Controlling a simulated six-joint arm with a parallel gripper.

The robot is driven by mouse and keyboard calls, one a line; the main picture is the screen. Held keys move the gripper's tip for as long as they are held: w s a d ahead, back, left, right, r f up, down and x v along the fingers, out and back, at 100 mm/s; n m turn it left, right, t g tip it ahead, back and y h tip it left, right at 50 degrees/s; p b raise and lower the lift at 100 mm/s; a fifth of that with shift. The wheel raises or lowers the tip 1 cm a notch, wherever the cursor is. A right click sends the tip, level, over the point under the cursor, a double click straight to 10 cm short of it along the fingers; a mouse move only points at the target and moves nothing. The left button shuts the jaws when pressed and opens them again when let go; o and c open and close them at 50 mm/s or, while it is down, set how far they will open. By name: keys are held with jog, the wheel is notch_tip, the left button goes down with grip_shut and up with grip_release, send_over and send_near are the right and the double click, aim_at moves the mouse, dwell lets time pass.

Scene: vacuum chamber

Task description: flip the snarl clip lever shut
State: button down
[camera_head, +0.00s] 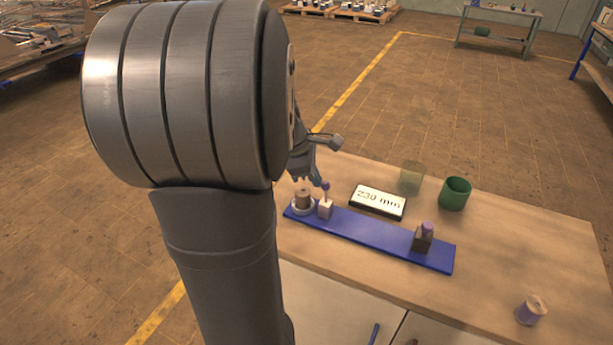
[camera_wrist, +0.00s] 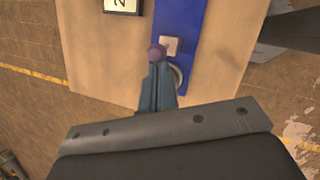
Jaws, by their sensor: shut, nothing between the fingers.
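The snarl clip appears to be the small pale block (camera_head: 325,209) on the blue board (camera_head: 375,238). Its lever stands up from the block and ends in a purple knob (camera_head: 325,185). In the wrist view the purple knob (camera_wrist: 156,53) lies right at my fingertips, with the pale block (camera_wrist: 171,45) just beyond to the right. My gripper (camera_head: 309,181) is shut and empty, close to the left of the knob; its closed fingers also show in the wrist view (camera_wrist: 159,70). I cannot tell whether they touch the knob.
A spool in a pale ring (camera_head: 302,200) stands left of the clip. A dark block with a purple top (camera_head: 423,238) is at the board's right end. A label plate (camera_head: 378,201), a greenish glass (camera_head: 411,177), a green cup (camera_head: 455,193) and a purple spool (camera_head: 531,310) stand on the bench.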

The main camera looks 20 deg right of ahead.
jog(key=shift+s+d+r+t+y, duration=0.15)
jog(key=shift+s+d+t+y, duration=0.75)
jog(key=shift+t+y, duration=0.15)
jog(key=shift+w+a, duration=0.1)
jog(key=shift+r, duration=0.15)
jog(key=shift+r, duration=0.65)
jog(key=shift+a+r, duration=0.3)
jog(key=shift+r, duration=0.1)
notch_tip(320, 180, up, 12)
jog(key=f, duration=0.1)
send_over(326, 183)
jog(key=s+a, duration=0.4)
jog(key=shift+s+a+r, duration=0.1)
jog(key=shift+a+r, duration=0.05)
jog(key=shift+r, duration=0.1)
